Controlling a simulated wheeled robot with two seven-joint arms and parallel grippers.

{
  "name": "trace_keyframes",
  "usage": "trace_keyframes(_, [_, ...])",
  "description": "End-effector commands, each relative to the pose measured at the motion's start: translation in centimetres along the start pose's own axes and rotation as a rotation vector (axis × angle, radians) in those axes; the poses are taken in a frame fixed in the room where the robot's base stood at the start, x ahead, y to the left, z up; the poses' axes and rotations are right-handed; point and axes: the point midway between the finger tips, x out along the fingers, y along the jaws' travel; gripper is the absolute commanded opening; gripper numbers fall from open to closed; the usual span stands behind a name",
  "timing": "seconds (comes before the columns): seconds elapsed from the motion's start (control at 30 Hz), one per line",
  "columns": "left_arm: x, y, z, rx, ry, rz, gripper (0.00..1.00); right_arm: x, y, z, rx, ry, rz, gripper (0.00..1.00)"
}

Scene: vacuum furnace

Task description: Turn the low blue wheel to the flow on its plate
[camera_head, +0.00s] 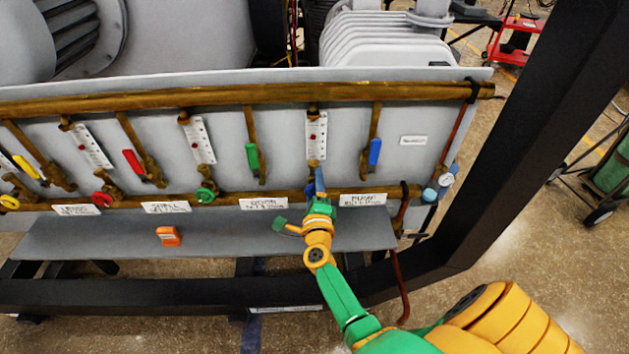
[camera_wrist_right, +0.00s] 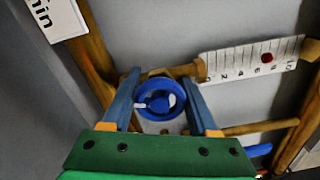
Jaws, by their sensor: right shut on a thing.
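The low blue wheel (camera_wrist_right: 157,98) sits on a brass fitting under its flow gauge. It is mostly hidden behind my gripper in the head view. My right gripper (camera_head: 319,182) is shut on the wheel; in the wrist view its two blue fingers (camera_wrist_right: 165,92) lie on either side of the rim. The white flow gauge (camera_head: 316,135) stands above the wheel with a red float (camera_wrist_right: 267,57), seemingly between 6 and 8. My left gripper is out of view.
Blue (camera_head: 375,151) and green (camera_head: 252,157) levers hang beside the gauge. Green (camera_head: 206,193) and red (camera_head: 103,198) wheels are farther left. An orange device (camera_head: 168,236) lies on the grey shelf (camera_head: 100,240). A black frame post (camera_head: 535,120) rises at right.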

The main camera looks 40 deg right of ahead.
Motion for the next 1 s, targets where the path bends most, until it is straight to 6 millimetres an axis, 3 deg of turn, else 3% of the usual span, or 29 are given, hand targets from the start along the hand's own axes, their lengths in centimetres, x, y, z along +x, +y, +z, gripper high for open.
trace_keyframes(1.0, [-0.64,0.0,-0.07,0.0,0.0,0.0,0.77,0.06,-0.23,0.09,-0.139,-0.001,-0.005,0.04])
